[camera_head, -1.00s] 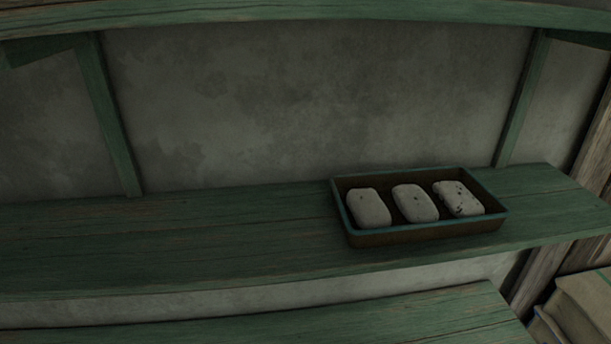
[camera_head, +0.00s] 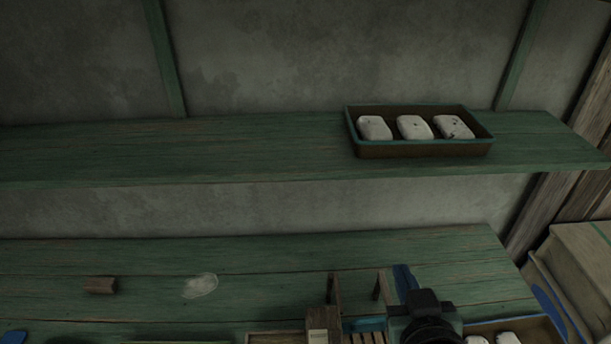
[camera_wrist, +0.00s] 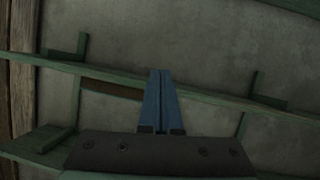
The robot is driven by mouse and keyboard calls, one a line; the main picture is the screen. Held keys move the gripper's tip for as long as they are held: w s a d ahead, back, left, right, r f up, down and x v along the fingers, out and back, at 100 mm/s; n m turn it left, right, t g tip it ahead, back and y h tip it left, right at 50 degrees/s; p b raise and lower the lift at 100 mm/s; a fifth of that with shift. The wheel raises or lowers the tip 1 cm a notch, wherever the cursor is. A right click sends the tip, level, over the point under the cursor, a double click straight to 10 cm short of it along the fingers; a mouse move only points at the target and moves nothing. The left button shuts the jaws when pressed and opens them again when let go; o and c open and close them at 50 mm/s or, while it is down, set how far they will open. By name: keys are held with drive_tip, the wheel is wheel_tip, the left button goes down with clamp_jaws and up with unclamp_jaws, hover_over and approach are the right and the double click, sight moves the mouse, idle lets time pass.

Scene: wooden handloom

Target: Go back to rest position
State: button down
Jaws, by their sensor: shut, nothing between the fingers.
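My gripper shows at the bottom right of the head view, with its blue fingers (camera_head: 405,280) pointing up and away over the lower green bench. In the wrist view the two blue fingers (camera_wrist: 160,100) lie together, shut, with nothing between them. They point toward the grey wall and the green shelves, clear of any object. The wrist picture is turned, so the shelf supports appear tilted.
The upper green shelf (camera_head: 250,150) bears a brown tray (camera_head: 425,149) with three whitish blocks. The lower bench (camera_head: 260,262) holds a small brown block (camera_head: 100,285), a pale patch (camera_head: 201,286), and wooden frame parts (camera_head: 334,290) beside my gripper. A box (camera_head: 575,260) stands at right.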

drive_tip(key=w+a+r+t, duration=0.2)
drive_tip(key=a+r+t, duration=0.2)
drive_tip(key=r, duration=0.9)
drive_tip(key=w+a+r+t, duration=0.2)
drive_tip(key=a+r+t, duration=0.15)
drive_tip(key=r, duration=0.95)
drive_tip(key=s+a+r+t, duration=0.3)
drive_tip(key=s+a+r, duration=0.1)
drive_tip(key=r, duration=0.5)
drive_tip(key=s+a+r+t+y, duration=0.1)
drive_tip(key=s+a+r+t, duration=0.2)
drive_tip(key=s+r, duration=0.3)
wheel_tip(320, 180, up, 4)
drive_tip(key=shift+a+r+t, duration=0.1)
drive_tip(key=shift+a+t, duration=0.25)
